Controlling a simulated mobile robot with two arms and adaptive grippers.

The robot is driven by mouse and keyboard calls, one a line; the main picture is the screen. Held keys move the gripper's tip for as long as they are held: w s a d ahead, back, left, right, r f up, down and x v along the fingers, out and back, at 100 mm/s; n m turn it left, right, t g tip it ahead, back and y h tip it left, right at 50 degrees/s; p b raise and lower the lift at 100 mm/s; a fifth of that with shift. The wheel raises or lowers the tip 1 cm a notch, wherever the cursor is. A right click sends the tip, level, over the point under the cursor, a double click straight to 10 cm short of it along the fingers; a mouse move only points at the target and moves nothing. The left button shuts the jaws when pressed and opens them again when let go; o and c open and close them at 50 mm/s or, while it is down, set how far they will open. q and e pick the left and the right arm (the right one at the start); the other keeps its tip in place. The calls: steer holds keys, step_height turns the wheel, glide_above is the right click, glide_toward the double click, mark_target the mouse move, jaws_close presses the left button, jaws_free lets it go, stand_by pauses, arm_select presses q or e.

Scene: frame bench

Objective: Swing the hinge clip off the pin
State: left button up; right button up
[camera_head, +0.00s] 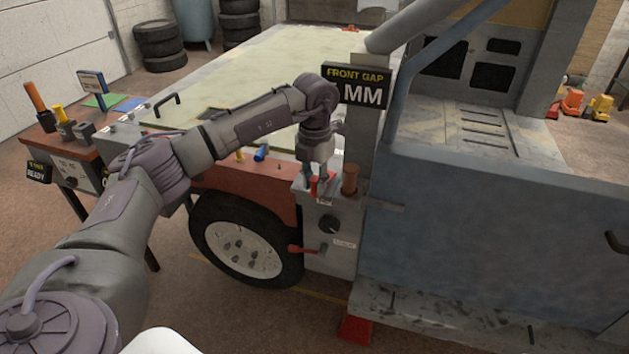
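My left gripper (318,184) points down at a small grey box (330,225) on the front corner of the vehicle. Its fingertips are beside a small red part (315,185) on top of the box, which may be the hinge clip. The fingers partly cover it, and I cannot tell whether they grip it. A brown upright cylinder (350,179), possibly the pin, stands just right of the fingers, apart from them. My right gripper is not in view.
The box has a black knob (329,224) and a red lever (303,249). A sign (356,88) reading "FRONT GAP MM" and a grey post (362,140) rise close behind the gripper. A wheel (245,240) is below left. A tool bench (70,150) stands at left.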

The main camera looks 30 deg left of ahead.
arm_select(q)
steer(key=o, duration=0.4)
step_height(320, 180, up, 12)
steer(key=shift+r, duration=0.1)
stand_by(0.4)
stand_by(0.3)
